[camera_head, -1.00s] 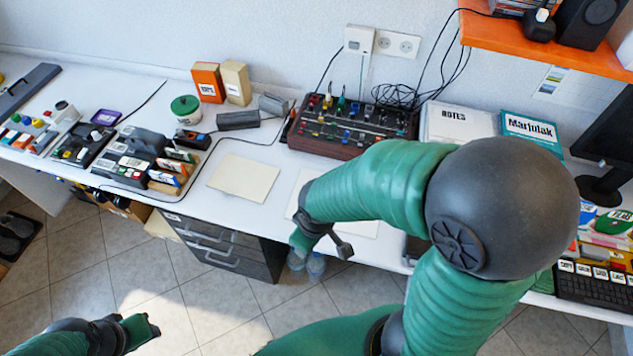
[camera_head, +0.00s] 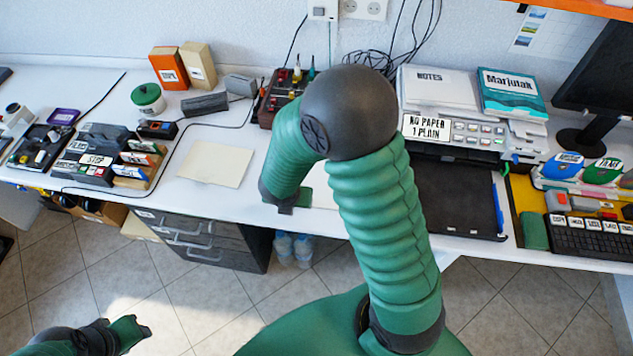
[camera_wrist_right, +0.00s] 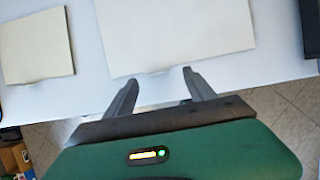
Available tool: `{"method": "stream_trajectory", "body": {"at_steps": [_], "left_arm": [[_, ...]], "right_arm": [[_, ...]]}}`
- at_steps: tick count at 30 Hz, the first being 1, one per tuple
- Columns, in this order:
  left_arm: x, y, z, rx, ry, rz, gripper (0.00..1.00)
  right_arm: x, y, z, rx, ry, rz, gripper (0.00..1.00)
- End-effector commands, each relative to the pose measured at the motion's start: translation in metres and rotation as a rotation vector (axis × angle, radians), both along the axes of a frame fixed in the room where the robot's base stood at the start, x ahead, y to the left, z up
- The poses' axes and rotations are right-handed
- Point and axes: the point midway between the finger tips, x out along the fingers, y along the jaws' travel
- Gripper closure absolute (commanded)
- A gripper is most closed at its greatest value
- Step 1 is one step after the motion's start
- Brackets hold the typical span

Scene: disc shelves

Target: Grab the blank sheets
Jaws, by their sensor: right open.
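A cream blank sheet or pad (camera_head: 215,163) lies on the white desk in the head view; it also shows at the left of the right wrist view (camera_wrist_right: 37,45). A white blank sheet or stack (camera_wrist_right: 175,30) lies right of it. In the head view most of the white one is hidden by my right arm. My right gripper (camera_wrist_right: 159,80) is open and empty, its two fingers spread at the near edge of the white sheet. Contact cannot be told. My left gripper (camera_head: 137,328) is low at the bottom left, away from the desk; its jaws are unclear.
A printer (camera_head: 463,132) labelled "NO PAPER 1 PLAIN" stands right of my arm. A black tray or pad (camera_head: 455,200) lies before it. A keyboard (camera_head: 590,235) is at the right. Disc racks (camera_head: 95,160) stand left, drawers (camera_head: 200,240) below the desk.

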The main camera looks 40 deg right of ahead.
Motion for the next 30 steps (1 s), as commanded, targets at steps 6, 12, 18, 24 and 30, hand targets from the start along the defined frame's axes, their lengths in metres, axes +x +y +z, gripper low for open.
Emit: {"method": "stream_trajectory", "body": {"at_steps": [6,12,18,24,30], "left_arm": [[0.000,0.000,-0.024,0.000,0.000,0.000,0.64],[0.000,0.000,-0.026,0.000,0.000,0.001,0.64],[0.000,0.000,-0.025,0.000,0.000,0.000,0.64],[0.000,0.000,-0.025,0.000,0.000,0.000,0.64],[0.000,0.000,-0.025,0.000,0.000,0.001,0.64]], "right_arm": [[0.010,-0.009,-0.041,0.001,0.002,-0.002,0.36],[0.013,-0.013,-0.047,0.001,0.000,-0.002,0.36],[0.013,-0.013,-0.047,0.001,0.001,-0.002,0.47],[0.013,-0.012,-0.047,0.001,0.000,-0.002,0.73],[0.013,-0.012,-0.047,0.001,0.000,-0.001,0.99]]}}
